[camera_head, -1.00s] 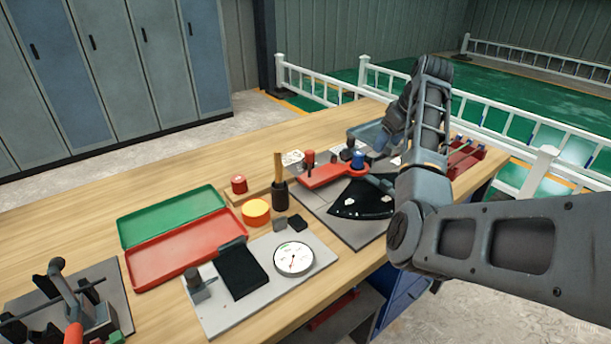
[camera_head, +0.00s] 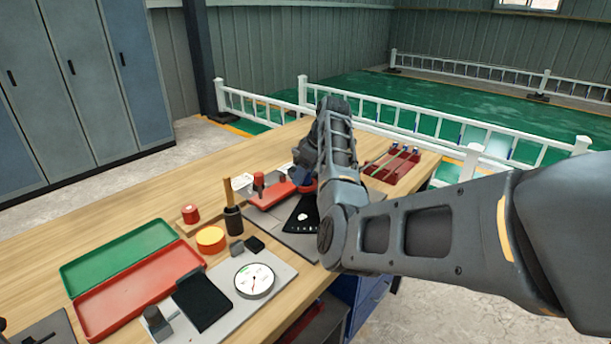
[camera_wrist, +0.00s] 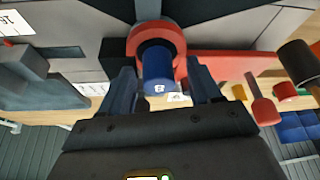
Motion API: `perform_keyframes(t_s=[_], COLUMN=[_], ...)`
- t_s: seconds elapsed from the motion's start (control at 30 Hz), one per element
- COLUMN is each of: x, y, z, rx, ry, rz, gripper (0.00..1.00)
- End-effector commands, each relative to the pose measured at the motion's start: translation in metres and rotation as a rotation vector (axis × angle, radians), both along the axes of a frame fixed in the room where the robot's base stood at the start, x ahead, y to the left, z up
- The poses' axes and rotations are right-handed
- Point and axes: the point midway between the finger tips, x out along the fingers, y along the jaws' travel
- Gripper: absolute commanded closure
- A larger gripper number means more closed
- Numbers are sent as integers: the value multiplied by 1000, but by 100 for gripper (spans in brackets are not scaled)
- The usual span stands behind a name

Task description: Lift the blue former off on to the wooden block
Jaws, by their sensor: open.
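The blue former (camera_wrist: 158,72) stands in the round end of a red tool (camera_wrist: 215,64) in the wrist view, with a pale mark on its end. My gripper (camera_wrist: 163,92) is open, one finger on each side of the former, with gaps showing; I cannot tell whether either touches it. In the head view my gripper (camera_head: 304,168) is over the red tool (camera_head: 272,194), and the blue former (camera_head: 307,187) is mostly hidden behind it. A wooden block (camera_head: 207,217) lies on the bench to the left, with a red cylinder (camera_head: 190,213) on it.
A yellow round tin (camera_head: 211,239) and a dark holder with a wooden handle (camera_head: 233,220) stand near the block. A dial gauge (camera_head: 254,280) and an open red and green case (camera_head: 135,285) lie nearer. A red rack (camera_head: 398,168) is to the right.

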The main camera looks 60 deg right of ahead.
Motion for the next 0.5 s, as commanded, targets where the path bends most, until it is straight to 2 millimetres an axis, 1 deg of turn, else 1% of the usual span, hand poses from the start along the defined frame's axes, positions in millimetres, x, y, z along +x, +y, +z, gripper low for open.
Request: perform_keyframes(t_s=[0.13,0.5], x=[0,0], y=[0,0], z=[0,0], rx=[0,0], ry=[0,0], rz=[0,-1], gripper=[37,72])
